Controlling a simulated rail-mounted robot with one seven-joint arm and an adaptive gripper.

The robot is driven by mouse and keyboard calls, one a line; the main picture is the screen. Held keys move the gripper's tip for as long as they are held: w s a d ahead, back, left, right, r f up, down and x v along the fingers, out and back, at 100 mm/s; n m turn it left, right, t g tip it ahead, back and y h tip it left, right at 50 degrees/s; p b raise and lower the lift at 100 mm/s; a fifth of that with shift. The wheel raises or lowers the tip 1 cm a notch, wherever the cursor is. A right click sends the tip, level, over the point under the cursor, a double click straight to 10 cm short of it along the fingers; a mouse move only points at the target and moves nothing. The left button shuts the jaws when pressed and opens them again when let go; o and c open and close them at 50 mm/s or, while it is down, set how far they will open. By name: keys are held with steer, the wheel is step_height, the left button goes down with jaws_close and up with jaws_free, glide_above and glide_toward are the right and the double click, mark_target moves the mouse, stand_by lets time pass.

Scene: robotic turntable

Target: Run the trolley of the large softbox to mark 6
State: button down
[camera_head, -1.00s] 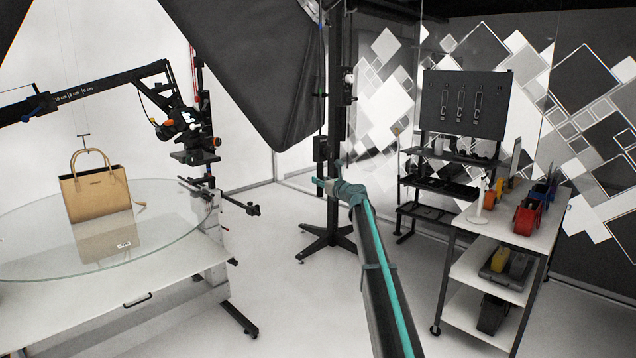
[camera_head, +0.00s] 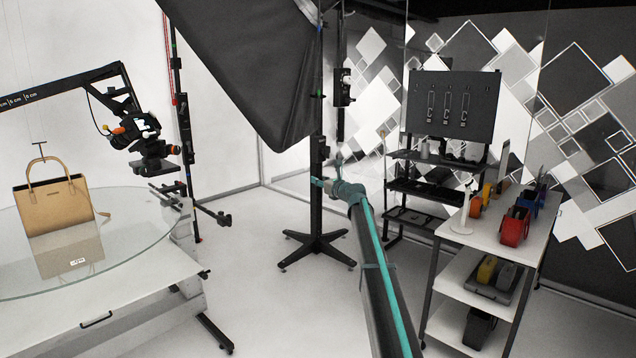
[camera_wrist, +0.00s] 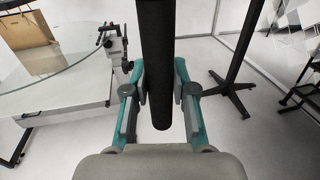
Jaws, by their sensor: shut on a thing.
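The large softbox (camera_head: 250,70) is a big black panel hanging from the top of the head view, its lower corner pointing down. My gripper (camera_head: 335,183) is at the end of my teal and grey arm, right of the softbox's lower corner. In the wrist view my gripper (camera_wrist: 160,90) is shut around a thick black upright handle (camera_wrist: 157,40), whose rounded lower end sticks out between the fingers. The trolley and the mark numbers cannot be made out.
A black stand with a star base (camera_head: 318,245) is behind my gripper. A glass turntable (camera_head: 130,255) with a tan handbag (camera_head: 55,205) is at left, under a camera boom (camera_head: 65,85). A white shelf cart (camera_head: 495,225) is at right. Floor shows between them.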

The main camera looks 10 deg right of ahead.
steer(key=shift+w+d, duration=0.35)
steer(key=shift+d, duration=0.05)
steer(key=c, duration=0.9)
jaws_free()
steer(key=shift+s, duration=0.15)
steer(key=v, duration=1.1)
steer(key=shift+s+d, duration=0.2)
steer(key=shift+s, duration=0.15)
steer(key=shift+n, duration=0.3)
